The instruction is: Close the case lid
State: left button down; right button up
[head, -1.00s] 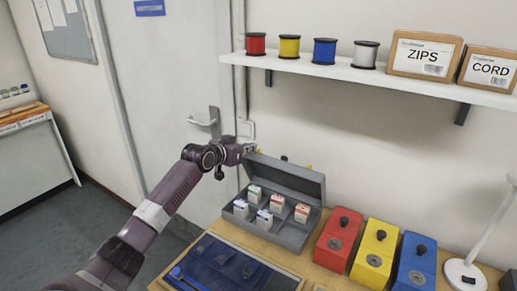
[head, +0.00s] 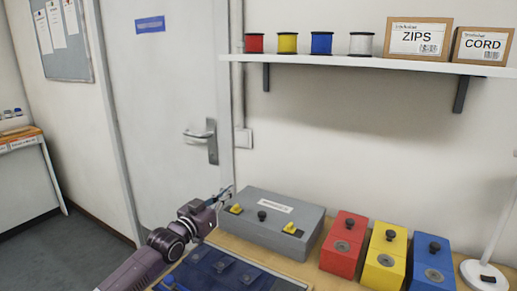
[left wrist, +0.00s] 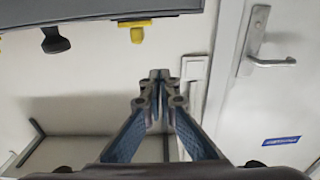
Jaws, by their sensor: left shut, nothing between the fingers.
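The grey case (head: 268,225) stands on the wooden table with its lid down. The lid has a black knob (head: 262,216), a white label and two yellow latches (head: 236,209) at its front. The small boxes inside are hidden. My left gripper (head: 226,192) is beside the left end of the case, shut and empty. In the left wrist view its fingertips (left wrist: 159,75) are together. A piece of the grey case (left wrist: 100,12) with a yellow latch and dark knob shows at the top there. My right gripper is not in view.
A blue tool roll (head: 225,272) lies in front of the case. Red (head: 343,243), yellow (head: 382,260) and blue (head: 426,265) boxes with black knobs stand to its right, then a white lamp (head: 492,255). A shelf (head: 370,63) with spools and cartons is above.

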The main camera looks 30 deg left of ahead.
pick_arm(q)
jog(key=shift+s+f, duration=0.2)
jog(key=shift+f, duration=0.25)
dwell(0.3)
jog(key=shift+s+f, duration=0.1)
jog(key=shift+s, duration=0.15)
jog(key=s, duration=0.7)
jog(key=shift+d+f, duration=0.15)
jog(key=shift+d, duration=0.05)
dwell(0.9)
